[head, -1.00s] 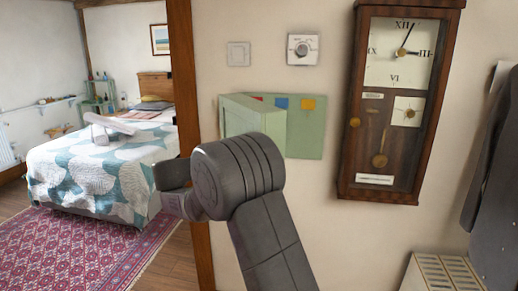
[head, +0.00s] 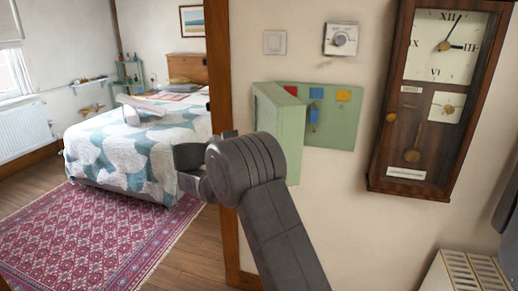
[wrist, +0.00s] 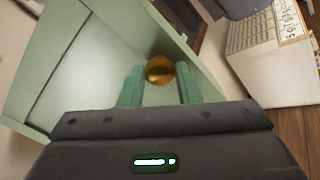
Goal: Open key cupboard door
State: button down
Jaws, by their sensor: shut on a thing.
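The pale green key cupboard (head: 343,134) hangs on the wall in the head view. Its door (head: 278,128) is swung out to the left, standing away from the back panel. Red, blue and yellow key tags (head: 316,93) show inside. In the wrist view the door (wrist: 75,65) fills the left and middle, with a round brass knob (wrist: 160,69) on it. My gripper (wrist: 160,78) is shut on the knob, one finger on each side. In the head view my arm hides part of the door's lower edge, and the fingertips cannot be made out.
A wooden wall clock (head: 437,95) hangs right of the cupboard. A switch (head: 275,42) and a dial (head: 341,39) are above it. A wooden door post (head: 222,60) stands close to the left. A bed (head: 140,150) and red rug (head: 95,225) lie beyond.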

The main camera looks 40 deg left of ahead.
jog(key=c, duration=1.1)
grip_release()
jog(key=shift+o, duration=0.2)
jog(key=p+v, duration=0.1)
jog(key=v, duration=0.6)
jog(key=shift+s, duration=0.2)
jog(key=shift+a, duration=0.15)
jog(key=shift+c, duration=0.4)
